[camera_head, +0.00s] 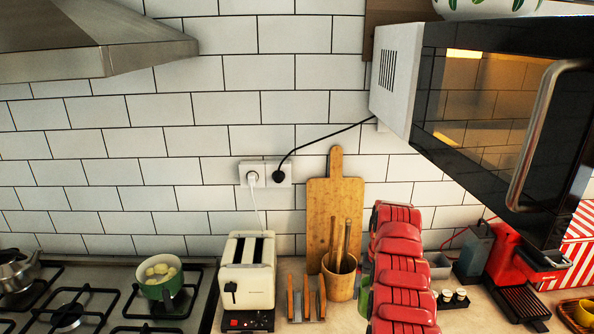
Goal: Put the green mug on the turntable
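I cannot make out the green mug for sure. A small green patch (364,298) shows on the counter at the left edge of a red segmented object, which hides most of it; I cannot tell what it is. The black and grey microwave (404,70) hangs at the upper right, with a bar handle (533,140) on its dark glass front and a warm light inside. The turntable is not visible.
The red segmented object (402,265) rises from the bottom edge. On the counter stand a toaster (247,270), a cutting board (333,212), a wooden utensil pot (338,277) and a red machine (505,255). A green pot (161,285) is on the stove (100,300). A yellow cup (585,313) is bottom right.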

